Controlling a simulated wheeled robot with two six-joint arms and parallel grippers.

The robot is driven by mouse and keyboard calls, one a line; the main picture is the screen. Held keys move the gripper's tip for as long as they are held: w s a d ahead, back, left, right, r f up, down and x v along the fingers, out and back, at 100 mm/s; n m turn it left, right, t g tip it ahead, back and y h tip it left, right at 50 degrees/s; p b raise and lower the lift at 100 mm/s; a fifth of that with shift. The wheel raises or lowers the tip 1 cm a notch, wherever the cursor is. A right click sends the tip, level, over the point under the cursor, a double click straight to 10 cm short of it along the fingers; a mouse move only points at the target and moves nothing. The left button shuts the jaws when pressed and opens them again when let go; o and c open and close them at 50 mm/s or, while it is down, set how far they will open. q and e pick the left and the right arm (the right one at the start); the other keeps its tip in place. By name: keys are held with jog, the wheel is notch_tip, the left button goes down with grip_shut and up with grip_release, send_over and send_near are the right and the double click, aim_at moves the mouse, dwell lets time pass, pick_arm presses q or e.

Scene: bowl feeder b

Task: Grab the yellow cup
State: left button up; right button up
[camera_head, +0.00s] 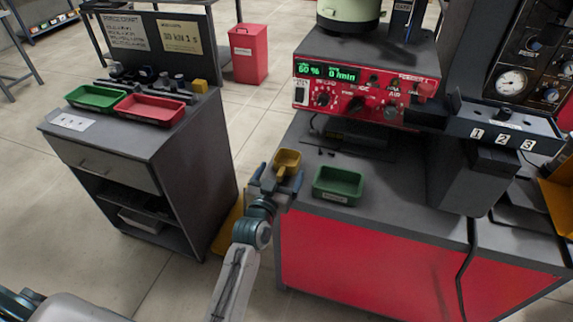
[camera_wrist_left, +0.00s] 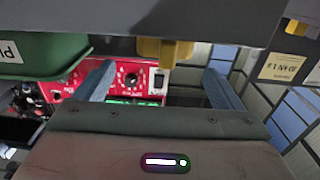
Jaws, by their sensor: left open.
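The yellow cup (camera_head: 287,160) is a small scoop-like cup with a stubby handle at the near left edge of the red-fronted bench. My left gripper (camera_head: 279,178) is open at that edge, its blue-grey fingers on either side of the handle. In the left wrist view, the yellow part (camera_wrist_left: 163,50) shows between and beyond the spread fingers (camera_wrist_left: 158,74), with a gap on each side. Most of the cup is hidden there by the dark bench edge. I cannot tell whether anything touches. My right gripper is not in view.
A green tray (camera_head: 338,186) sits close to the right of the cup. The red feeder control box (camera_head: 365,100) stands behind. A dark cabinet (camera_head: 140,150) at left carries a green tray (camera_head: 96,97) and a red tray (camera_head: 149,108). Floor shows between cabinet and bench.

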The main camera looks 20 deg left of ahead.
aim_at(284, 163)
pick_arm(q)
jog(key=shift+w+a+f+p, duration=0.15)
jog(key=shift+w+p, duration=0.1)
jog(key=shift+w, duration=0.65)
jog(key=shift+w+d+f+p, duration=0.1)
jog(key=shift+w+p, duration=0.2)
jog(key=shift+w, duration=0.55)
jog(key=shift+w+a+f+p, duration=0.15)
jog(key=shift+w+p, duration=0.1)
jog(key=shift+w, duration=0.65)
jog(key=c, duration=1.2)
jog(key=shift+o, duration=0.2)
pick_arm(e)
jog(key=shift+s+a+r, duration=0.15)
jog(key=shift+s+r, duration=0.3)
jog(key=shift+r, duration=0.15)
pick_arm(q)
jog(key=shift+r, duration=0.1)
